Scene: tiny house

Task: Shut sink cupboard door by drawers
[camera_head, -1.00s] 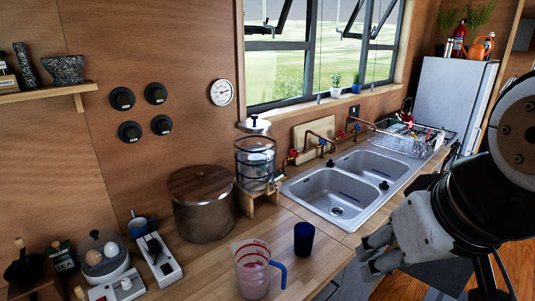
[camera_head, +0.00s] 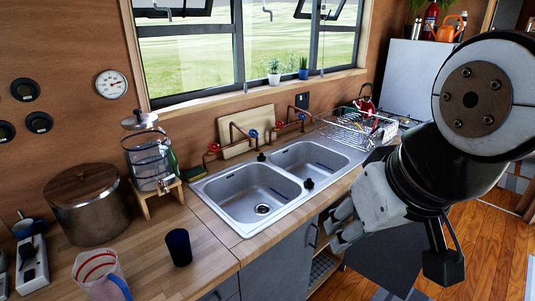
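The grey cupboard front (camera_head: 275,265) is under the sink, with a handle (camera_head: 312,236) near its right edge. To its right is an open compartment with a patterned item (camera_head: 322,268) inside. A dark grey panel (camera_head: 385,262) stands out from the counter into the room, below my gripper; it looks like an open door, but its hinge side is hidden. My gripper (camera_head: 340,228) is in front of the counter's edge, right of the sink, with its fingers apart and nothing seen between them. I cannot tell whether it touches the panel.
The double sink (camera_head: 235,192) is set in the wooden counter. A blue cup (camera_head: 178,247), a measuring jug (camera_head: 100,278) and a pot (camera_head: 88,205) stand at the left. A dish rack (camera_head: 357,128) is beyond the sink. Wooden floor (camera_head: 480,245) is clear at the right.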

